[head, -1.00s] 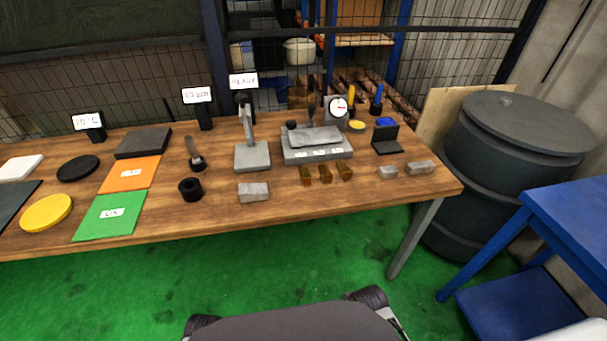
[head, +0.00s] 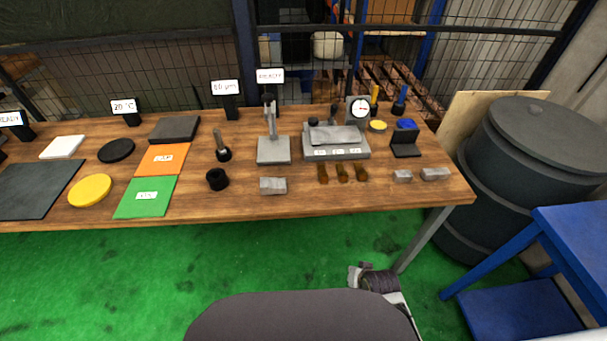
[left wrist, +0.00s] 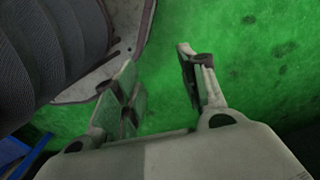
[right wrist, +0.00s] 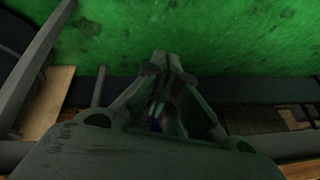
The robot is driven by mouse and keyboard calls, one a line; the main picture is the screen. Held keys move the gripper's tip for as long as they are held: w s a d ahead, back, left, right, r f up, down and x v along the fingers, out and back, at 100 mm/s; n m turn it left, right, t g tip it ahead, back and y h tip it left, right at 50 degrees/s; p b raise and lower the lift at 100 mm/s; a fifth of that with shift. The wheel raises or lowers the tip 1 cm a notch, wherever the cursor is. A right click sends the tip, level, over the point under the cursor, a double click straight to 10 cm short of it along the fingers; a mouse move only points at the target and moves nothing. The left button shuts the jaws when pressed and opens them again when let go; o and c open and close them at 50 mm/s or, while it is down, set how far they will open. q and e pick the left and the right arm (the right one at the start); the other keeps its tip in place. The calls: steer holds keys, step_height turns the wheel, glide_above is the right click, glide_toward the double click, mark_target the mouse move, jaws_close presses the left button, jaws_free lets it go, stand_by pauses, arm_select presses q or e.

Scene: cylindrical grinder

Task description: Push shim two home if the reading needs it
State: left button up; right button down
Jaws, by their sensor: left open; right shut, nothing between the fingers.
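Three small brown shims stick out at the front of the grey fixture (head: 352,152): a left one (head: 322,174), a middle one (head: 342,173) and a right one (head: 361,173). White labels on the fixture's front are too small to read, and how deep each shim sits cannot be told. A round white dial gauge (head: 361,108) stands at the fixture's back right; its reading is not legible. My left gripper (left wrist: 158,62) is open and empty over the green floor. My right gripper (right wrist: 167,58) is shut and empty, also with floor beyond it. Both are away from the shims.
A grey stand (head: 273,150) is left of the fixture, with a metal block (head: 273,186) in front. Grey blocks (head: 435,174) and a black holder (head: 405,146) are to the right. Green (head: 146,198) and orange (head: 163,159) mats lie left. A blue table (head: 575,230) stands right of the bench.

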steer(key=w+r+m+t+p, duration=0.35)
steer(key=w+r+m, duration=0.2)
steer(key=r, duration=0.35)
steer(key=m+t+p, duration=0.1)
steer(key=m+t, duration=0.4)
steer(key=m, duration=0.3)
glide_toward(349, 189)
steer(key=f+v, duration=0.1)
steer(key=v, duration=0.4)
arm_select(q)
steer(key=s+a+f, duration=0.2)
steer(key=s+f, duration=0.2)
steer(key=s, duration=0.4)
steer(key=s+a+f+t, duration=0.1)
steer(key=s+f, duration=0.3)
steer(key=s, duration=0.5)
steer(key=shift+a+f, duration=0.4)
steer(key=shift+a, duration=0.45)
arm_select(e)
steer(key=shift+w+a+r+m+t, duration=0.1)
steer(key=shift+a+r+m+t, duration=0.1)
steer(key=shift+r+m, duration=0.3)
steer(key=shift+w+a+r+m+t, duration=0.15)
steer(key=shift+r+m, duration=0.2)
steer(key=shift+r, duration=0.3)
steer(key=shift+w+d, duration=0.1)
